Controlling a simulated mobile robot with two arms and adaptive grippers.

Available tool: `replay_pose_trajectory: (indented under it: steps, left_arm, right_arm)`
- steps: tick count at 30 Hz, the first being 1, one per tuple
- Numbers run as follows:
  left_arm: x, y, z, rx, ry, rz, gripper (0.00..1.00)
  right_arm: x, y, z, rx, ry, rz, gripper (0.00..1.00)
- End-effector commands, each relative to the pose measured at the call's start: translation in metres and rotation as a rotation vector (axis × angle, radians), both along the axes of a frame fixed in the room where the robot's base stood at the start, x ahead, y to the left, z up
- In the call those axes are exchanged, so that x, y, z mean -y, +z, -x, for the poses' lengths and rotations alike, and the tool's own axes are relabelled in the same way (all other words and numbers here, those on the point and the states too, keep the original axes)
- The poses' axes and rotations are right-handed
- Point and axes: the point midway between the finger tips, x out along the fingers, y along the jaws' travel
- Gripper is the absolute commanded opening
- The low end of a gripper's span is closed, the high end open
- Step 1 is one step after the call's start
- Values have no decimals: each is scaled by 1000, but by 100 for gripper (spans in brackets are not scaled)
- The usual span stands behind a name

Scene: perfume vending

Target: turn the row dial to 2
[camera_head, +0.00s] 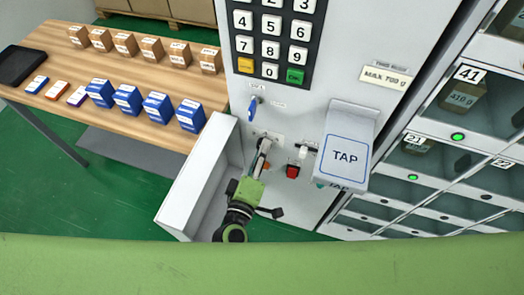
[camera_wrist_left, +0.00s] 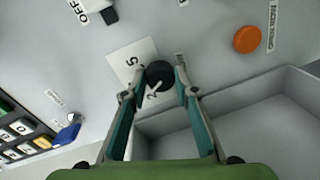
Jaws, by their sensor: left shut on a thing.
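The row dial (camera_wrist_left: 159,75) is a round black knob on a white numbered plate (camera_wrist_left: 134,60), on the grey front of the machine. The digits 5 and 2 show on the plate; I cannot tell where the dial points. My left gripper (camera_wrist_left: 154,82) is shut on the dial, one fingertip on each side of it. In the head view my left gripper (camera_head: 262,151) reaches up to the panel below the keypad and largely hides the dial. My right gripper is not in view.
A keypad (camera_head: 271,45) and a blue key (camera_head: 253,108) are above the dial. A TAP panel (camera_head: 345,157) and red button (camera_head: 292,171) are to its right. An open white bin (camera_head: 197,180) is beside my gripper. Lockers stand right, a table with boxes left.

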Motion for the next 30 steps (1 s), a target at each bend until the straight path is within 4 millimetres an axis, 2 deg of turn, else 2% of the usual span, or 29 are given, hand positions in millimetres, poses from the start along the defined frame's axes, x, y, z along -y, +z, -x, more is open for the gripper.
replay_pose_trajectory:
  steps: [6, 15, 30]
  left_arm:
    - [-1, 1, -1, -52, 1, 171, 6]
    - [-2, 1, -1, -103, 2, 327, 6]
    - [-2, 2, -1, -124, 2, 391, 6]
  right_arm:
    - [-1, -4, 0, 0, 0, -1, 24]
    - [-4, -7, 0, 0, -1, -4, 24]
    - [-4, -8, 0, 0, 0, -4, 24]
